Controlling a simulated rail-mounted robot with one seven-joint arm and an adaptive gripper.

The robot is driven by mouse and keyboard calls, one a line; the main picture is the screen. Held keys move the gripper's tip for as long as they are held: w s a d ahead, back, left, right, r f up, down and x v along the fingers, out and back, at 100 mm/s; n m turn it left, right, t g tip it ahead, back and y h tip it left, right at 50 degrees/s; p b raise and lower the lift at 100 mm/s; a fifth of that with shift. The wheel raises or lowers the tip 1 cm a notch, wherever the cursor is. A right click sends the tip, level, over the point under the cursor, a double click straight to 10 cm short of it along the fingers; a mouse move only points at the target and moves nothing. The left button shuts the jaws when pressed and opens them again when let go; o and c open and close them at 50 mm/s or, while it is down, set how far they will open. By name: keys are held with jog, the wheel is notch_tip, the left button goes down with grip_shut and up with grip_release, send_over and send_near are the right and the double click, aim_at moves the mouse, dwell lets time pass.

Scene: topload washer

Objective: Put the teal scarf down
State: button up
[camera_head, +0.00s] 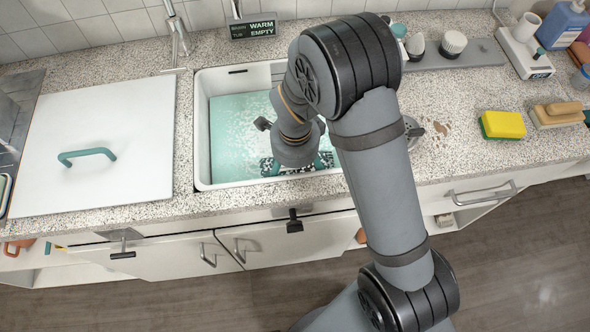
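My arm reaches over a white basin (202,150) of teal, foamy-looking water (235,130). My gripper (298,166) points down inside the basin, near its front wall, and is mostly hidden under the wrist. Dark, speckled material with teal patches (268,167) shows at both sides of the gripper, low in the basin. It may be the teal scarf, but I cannot tell it surely from gripper parts. Whether the fingers are open or shut on it is hidden.
A white lid (120,130) with a teal handle lies left of the basin. A small sign (253,27) reads "WARM" and "EMPTY" behind it. A yellow sponge (503,124), a wooden-backed brush (557,114) and a blue bottle (563,25) stand right. Granite counter between is mostly clear.

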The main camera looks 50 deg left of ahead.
jog(key=shift+f, duration=0.15)
jog(key=o, duration=1.4)
jog(key=shift+c, duration=0.2)
notch_tip(320, 180, up, 12)
jog(key=shift+r, duration=0.2)
